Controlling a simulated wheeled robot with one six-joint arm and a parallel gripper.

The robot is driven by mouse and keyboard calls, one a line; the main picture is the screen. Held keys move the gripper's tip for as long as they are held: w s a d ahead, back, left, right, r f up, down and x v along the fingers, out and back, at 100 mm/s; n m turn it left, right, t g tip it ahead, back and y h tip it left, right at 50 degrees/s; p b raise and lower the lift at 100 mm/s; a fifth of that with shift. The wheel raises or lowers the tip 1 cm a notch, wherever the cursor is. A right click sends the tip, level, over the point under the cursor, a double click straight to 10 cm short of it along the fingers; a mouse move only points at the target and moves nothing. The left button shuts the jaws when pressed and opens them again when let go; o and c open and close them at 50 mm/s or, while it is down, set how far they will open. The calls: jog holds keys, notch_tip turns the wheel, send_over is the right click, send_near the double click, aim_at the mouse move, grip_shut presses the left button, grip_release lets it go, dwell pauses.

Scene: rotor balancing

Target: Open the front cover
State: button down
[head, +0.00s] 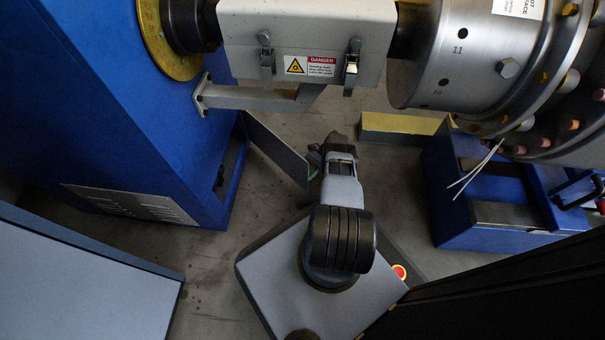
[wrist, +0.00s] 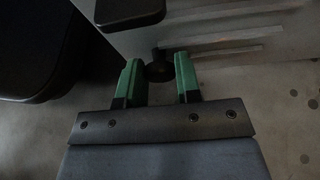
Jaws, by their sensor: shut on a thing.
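The front cover (head: 277,152) is a thin dark grey panel. In the head view it stands out at an angle from the lower corner of the blue machine housing (head: 165,110), so it appears partly open. In the wrist view the grey cover (wrist: 235,28) has long raised slots and a black knob (wrist: 158,68). My gripper (wrist: 157,72) has green fingers on both sides of this knob and is shut on it. In the head view my gripper (head: 314,172) is at the cover's outer end, mostly hidden by my wrist.
A pale guard (head: 305,30) with two latches and a danger label covers the shaft above. A large numbered rotor (head: 450,60) is at the upper right, above a blue pedestal (head: 480,205). A grey cabinet (head: 75,280) stands lower left. Bare floor lies between the cabinet and the cover.

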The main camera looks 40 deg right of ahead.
jog(key=shift+w+d, duration=0.1)
jog(key=shift+d, duration=0.15)
dwell(0.3)
jog(key=c, duration=0.8)
grip_release()
